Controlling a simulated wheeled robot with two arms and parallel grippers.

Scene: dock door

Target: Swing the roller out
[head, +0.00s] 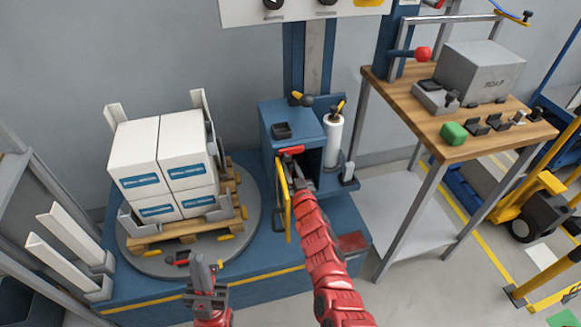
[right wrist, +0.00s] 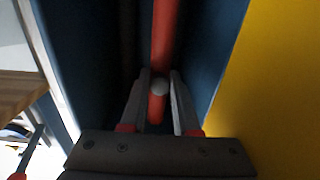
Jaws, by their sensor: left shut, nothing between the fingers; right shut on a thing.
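The blue wrapper carriage (head: 290,122) stands behind the turntable, with a dark opening at its front. A yellow panel (head: 285,205) stands at the opening's left; yellow also fills the right of the right wrist view. A red piece (head: 291,150) shows above the gripper. My left gripper (head: 201,268) is shut and empty, in front of the turntable.
Boxes (head: 160,160) stand on a pallet on the grey turntable (head: 160,265). A white film roll (head: 332,140) stands upright right of the opening. A wooden-topped bench (head: 400,95) is at the right. Blue walls flank the right gripper closely.

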